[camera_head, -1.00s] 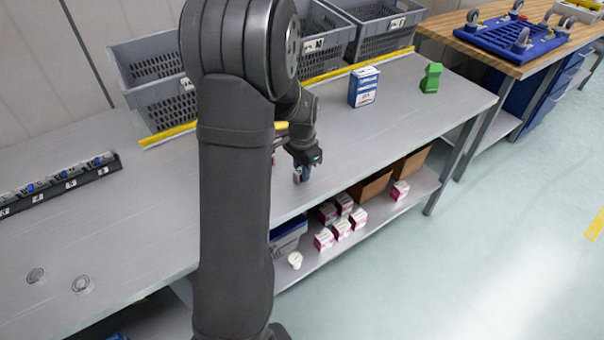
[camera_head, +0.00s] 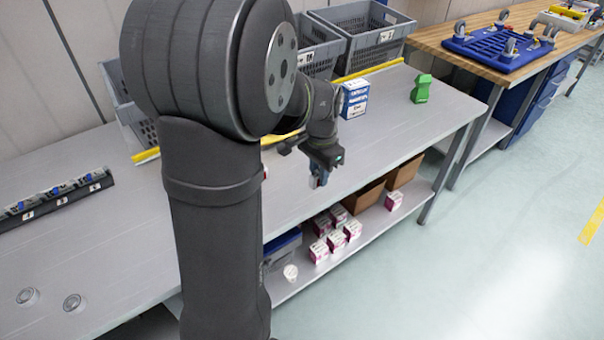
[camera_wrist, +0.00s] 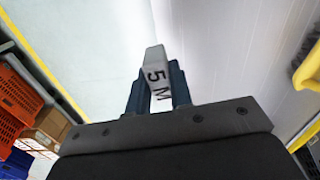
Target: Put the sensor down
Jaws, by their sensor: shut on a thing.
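My gripper (camera_head: 320,172) is over the front part of the grey table (camera_head: 240,210), near its front edge. In the wrist view my gripper (camera_wrist: 158,98) is shut on a small light grey block marked "5 M" (camera_wrist: 155,68), which appears to be the sensor. The block sticks out beyond the dark blue fingers. In the head view the held sensor (camera_head: 314,183) shows only as a small bluish and pale piece below the fingers. I cannot tell whether it touches the table.
A blue and white box (camera_head: 354,99) and a green object (camera_head: 421,89) stand on the table to the right. Grey crates (camera_head: 375,45) line the back behind a yellow strip. A black rack (camera_head: 60,195) lies at the left. Small pink and white boxes (camera_head: 336,240) sit on the lower shelf.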

